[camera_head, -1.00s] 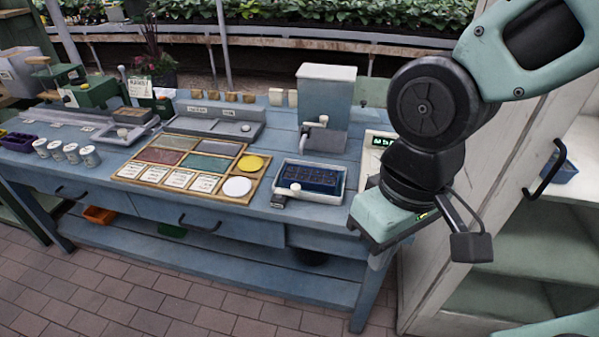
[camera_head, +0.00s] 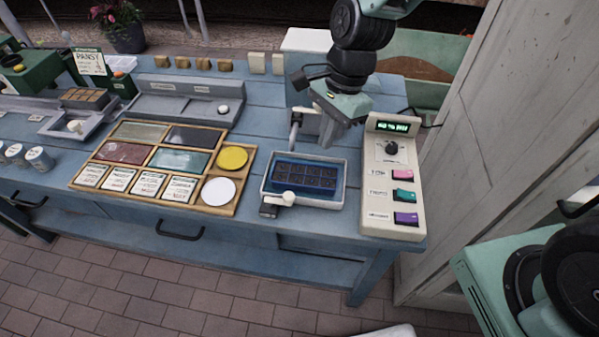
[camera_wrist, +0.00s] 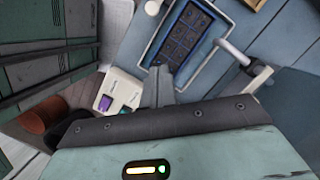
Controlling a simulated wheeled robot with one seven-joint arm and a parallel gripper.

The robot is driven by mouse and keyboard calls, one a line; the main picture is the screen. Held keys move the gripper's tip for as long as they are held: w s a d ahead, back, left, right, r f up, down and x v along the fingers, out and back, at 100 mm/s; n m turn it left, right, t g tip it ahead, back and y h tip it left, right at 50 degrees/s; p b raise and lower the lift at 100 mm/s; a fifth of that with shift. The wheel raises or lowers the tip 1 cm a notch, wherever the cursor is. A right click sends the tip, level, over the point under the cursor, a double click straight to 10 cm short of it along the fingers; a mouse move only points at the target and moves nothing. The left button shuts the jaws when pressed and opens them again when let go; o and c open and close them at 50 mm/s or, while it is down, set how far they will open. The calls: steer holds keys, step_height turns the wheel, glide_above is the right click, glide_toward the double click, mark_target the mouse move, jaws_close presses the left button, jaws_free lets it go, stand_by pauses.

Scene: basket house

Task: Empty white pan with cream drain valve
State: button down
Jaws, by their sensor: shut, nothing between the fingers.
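The white pan (camera_head: 267,188) sits near the front of the blue bench, with blue liquid and a dark cell tray (camera_head: 305,176) in it. Its cream drain valve (camera_head: 286,198) sticks out at the front left. The pan also shows in the wrist view (camera_wrist: 152,52), with the cream valve knob (camera_wrist: 152,8) at the top edge. My gripper (camera_head: 333,140) is shut and empty, pointing down above the pan's back right corner. In the wrist view its fingers (camera_wrist: 162,82) hang between the pan and the button console.
The button console (camera_head: 392,215) stands close right of the pan. A wooden card tray (camera_head: 150,199) lies to its left. A tap (camera_head: 295,125) stands behind the pan, partly beside my arm. A white cabinet (camera_head: 470,130) rises at the right. The floor before the bench is clear.

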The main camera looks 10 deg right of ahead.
mark_target(279, 200)
steer(key=p+x, duration=0.1)
steer(key=x, duration=0.9)
steer(key=shift+s+f, duration=0.15)
steer(key=shift+s, duration=0.05)
steer(key=a, duration=0.1)
steer(key=s+a+p, duration=0.1)
steer(key=shift+a, duration=0.25)
steer(key=shift+s+a+f+p, duration=0.2)
steer(key=shift+s+a+p, duration=0.1)
steer(key=shift+a, duration=0.2)
